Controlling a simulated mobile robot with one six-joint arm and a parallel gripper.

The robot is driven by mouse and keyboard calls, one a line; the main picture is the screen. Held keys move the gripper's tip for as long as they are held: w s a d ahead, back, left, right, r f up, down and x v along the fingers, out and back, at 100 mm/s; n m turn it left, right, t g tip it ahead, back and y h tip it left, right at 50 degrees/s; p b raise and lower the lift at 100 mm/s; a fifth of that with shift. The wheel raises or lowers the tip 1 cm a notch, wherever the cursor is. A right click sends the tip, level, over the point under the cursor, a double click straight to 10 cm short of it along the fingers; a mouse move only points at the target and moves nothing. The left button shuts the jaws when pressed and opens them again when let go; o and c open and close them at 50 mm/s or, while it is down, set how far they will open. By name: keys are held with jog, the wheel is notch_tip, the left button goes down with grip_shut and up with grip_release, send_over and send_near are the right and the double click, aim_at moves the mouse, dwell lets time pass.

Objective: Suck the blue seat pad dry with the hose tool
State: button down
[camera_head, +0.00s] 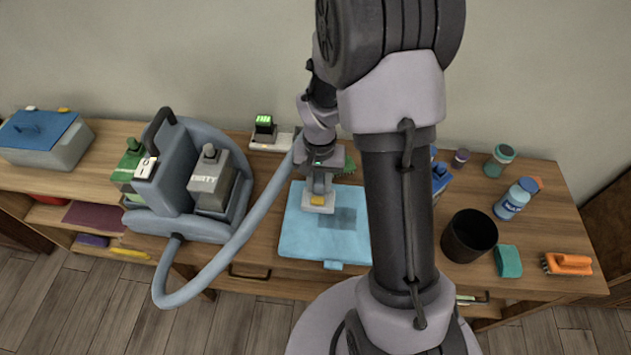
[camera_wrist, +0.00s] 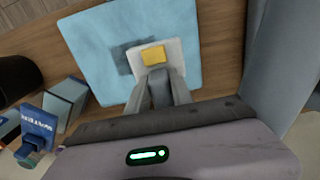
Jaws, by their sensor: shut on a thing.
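The blue seat pad (camera_head: 300,238) lies flat on the wooden bench top, with a darker patch right of its middle. The pad also shows in the wrist view (camera_wrist: 85,42). My gripper (camera_head: 319,182) is over the pad, shut on the hose tool (camera_head: 318,205), a pale head with a yellow part. In the wrist view the tool head (camera_wrist: 172,50) is at the pad, beside and partly over the dark patch; I cannot tell whether it touches. The blue-grey hose (camera_head: 215,268) loops from the cleaning machine (camera_head: 177,170) toward the tool.
A black bin (camera_head: 469,236), a teal sponge (camera_head: 508,261), an orange brush (camera_head: 567,263) and a blue-white bottle (camera_head: 517,198) stand to the right. A lidded grey box (camera_head: 62,150) is far left. A charger with green lights (camera_head: 265,130) is behind the pad. The hose hangs past the bench's front edge.

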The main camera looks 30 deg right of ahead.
jog(key=shift+f+b, duration=2.5)
jog(key=shift+f, duration=1.1)
jog(key=shift+s+d, duration=0.65)
jog(key=shift+d, duration=0.25)
jog(key=shift+d, duration=0.1)
